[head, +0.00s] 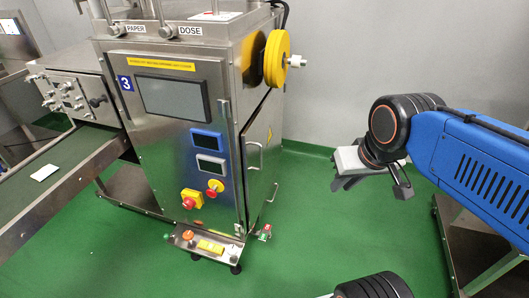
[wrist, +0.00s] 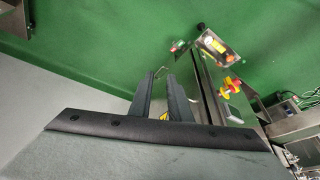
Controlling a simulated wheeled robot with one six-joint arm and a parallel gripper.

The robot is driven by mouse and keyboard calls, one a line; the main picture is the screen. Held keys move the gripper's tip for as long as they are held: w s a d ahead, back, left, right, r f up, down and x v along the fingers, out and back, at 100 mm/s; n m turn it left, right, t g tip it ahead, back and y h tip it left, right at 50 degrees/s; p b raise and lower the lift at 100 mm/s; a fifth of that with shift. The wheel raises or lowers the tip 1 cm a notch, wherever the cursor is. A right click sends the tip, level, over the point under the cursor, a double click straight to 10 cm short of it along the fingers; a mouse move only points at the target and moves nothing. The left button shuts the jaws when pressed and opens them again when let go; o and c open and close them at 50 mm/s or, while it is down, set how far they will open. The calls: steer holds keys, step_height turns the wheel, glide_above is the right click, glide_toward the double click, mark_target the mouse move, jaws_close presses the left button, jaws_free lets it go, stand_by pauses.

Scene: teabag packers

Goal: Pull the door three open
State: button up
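The machine marked 3 (head: 178,135) stands at the centre of the head view.
A yellow wheel (head: 277,58) sticks out above the door. A low control box (head: 207,243) with buttons stands at the machine's front foot. A conveyor (head: 62,170) runs off to the left. Green floor (head: 305,235) is clear between the door and my arm.

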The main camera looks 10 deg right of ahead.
steer(key=w+a+r+m+g+y, duration=0.15)
steer(key=w+m, duration=0.35)
steer(key=w, duration=0.5)
steer(key=w+a+r+m+g+y, duration=0.1)
steer(key=w+a+m+g, duration=0.15)
steer(key=w+m, duration=0.55)
steer(key=w+a+r+m+g+y, duration=0.1)
steer(key=w+a+m+y, duration=0.15)
steer(key=w, duration=0.95)
glide_above(261, 167)
steer(key=shift+m+h, duration=0.4)
steer(key=shift+m, duration=0.05)
steer(key=f, duration=1.5)
steer(key=shift+w+d+f, duration=0.1)
steer(key=shift+w+f, duration=0.2)
steer(key=shift+f, duration=0.05)
jaws_close()
